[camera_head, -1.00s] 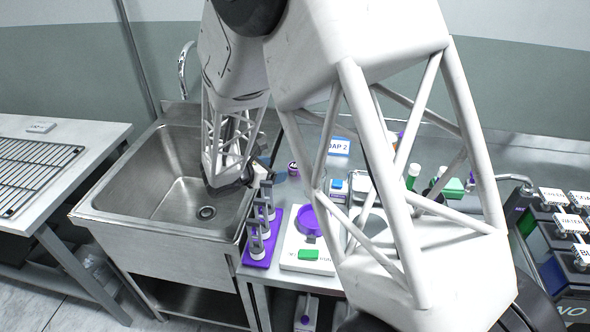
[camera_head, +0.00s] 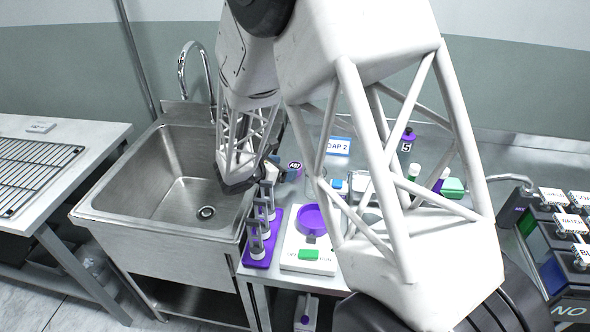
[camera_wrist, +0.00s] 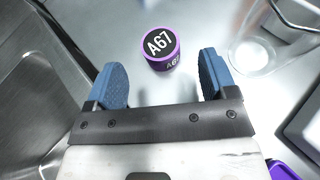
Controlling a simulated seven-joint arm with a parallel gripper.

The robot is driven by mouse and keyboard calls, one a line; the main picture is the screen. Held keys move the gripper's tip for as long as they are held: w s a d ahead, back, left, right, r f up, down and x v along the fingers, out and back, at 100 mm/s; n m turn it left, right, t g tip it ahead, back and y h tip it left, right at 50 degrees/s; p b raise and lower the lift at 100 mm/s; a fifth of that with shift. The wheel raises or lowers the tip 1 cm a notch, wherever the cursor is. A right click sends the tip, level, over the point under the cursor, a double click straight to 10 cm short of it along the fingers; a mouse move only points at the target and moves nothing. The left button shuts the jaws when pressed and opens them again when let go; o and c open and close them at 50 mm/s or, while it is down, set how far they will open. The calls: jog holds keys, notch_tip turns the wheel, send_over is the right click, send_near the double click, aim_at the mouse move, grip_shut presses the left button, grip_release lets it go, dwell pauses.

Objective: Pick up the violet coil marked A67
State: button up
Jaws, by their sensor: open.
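The violet coil marked A67 (camera_wrist: 160,49) stands on the steel counter in the wrist view, with a black top and white lettering facing up. It also shows in the head view (camera_head: 294,170), right of my gripper. My gripper (camera_wrist: 163,77) is open, with its two blue fingers apart and nothing between them. The coil lies just beyond the fingertips, roughly centred between them and apart from both. In the head view my gripper (camera_head: 270,170) is partly hidden behind my arm.
A steel sink (camera_head: 150,200) lies left of the coil. A clear glass vessel (camera_wrist: 252,57) stands right of the coil. A purple bottle marked 5 (camera_head: 407,141) stands behind.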

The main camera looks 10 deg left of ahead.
aim_at(295, 165)
jog(key=shift+x, duration=1.8)
jog(key=c, duration=1)
jog(key=shift+r, duration=0.1)
notch_tip(295, 165, up, 10)
